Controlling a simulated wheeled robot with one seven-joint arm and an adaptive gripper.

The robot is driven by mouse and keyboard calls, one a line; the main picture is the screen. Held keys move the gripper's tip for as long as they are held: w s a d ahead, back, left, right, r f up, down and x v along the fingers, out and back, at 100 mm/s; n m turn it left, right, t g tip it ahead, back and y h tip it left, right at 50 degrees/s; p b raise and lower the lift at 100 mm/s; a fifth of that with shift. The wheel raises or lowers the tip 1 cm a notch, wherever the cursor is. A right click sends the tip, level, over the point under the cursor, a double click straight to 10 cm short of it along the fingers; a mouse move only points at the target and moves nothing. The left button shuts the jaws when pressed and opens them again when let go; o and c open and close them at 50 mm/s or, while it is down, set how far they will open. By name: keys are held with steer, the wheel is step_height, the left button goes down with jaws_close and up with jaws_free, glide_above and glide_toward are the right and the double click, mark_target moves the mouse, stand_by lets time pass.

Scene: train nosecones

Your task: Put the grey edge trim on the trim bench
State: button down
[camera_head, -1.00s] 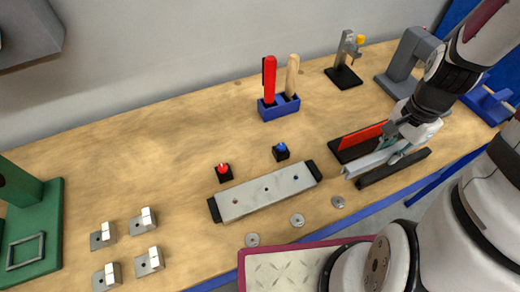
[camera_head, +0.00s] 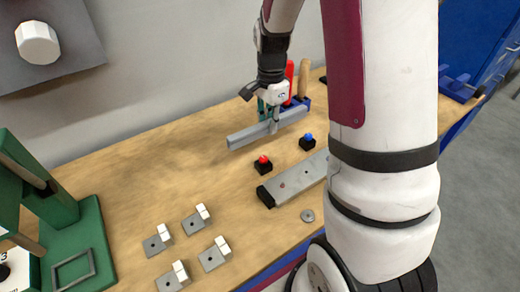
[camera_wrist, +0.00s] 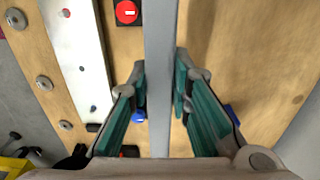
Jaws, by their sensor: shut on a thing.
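The grey edge trim (camera_head: 245,136) is a long straight bar, held level above the wooden bench in the head view. My gripper (camera_head: 271,118) is shut on it near its middle. In the wrist view the trim (camera_wrist: 160,70) runs upright through the picture between the two teal finger pads of my gripper (camera_wrist: 160,92). I cannot tell which bench, if any here, is the trim bench.
A red button (camera_head: 263,165) and a blue button (camera_head: 307,141) stand near a grey plate (camera_head: 300,178). A blue holder with red and wooden handles (camera_head: 303,72) is behind. Several metal clips (camera_head: 214,254) and a green press (camera_head: 75,240) are at left.

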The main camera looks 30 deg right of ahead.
glide_above(268, 155)
step_height(268, 155, down, 5)
steer(key=shift+f, duration=2.35)
steer(key=shift+f, duration=0.1)
steer(key=c, duration=1.5)
jaws_free()
steer(key=shift+o, duration=0.2)
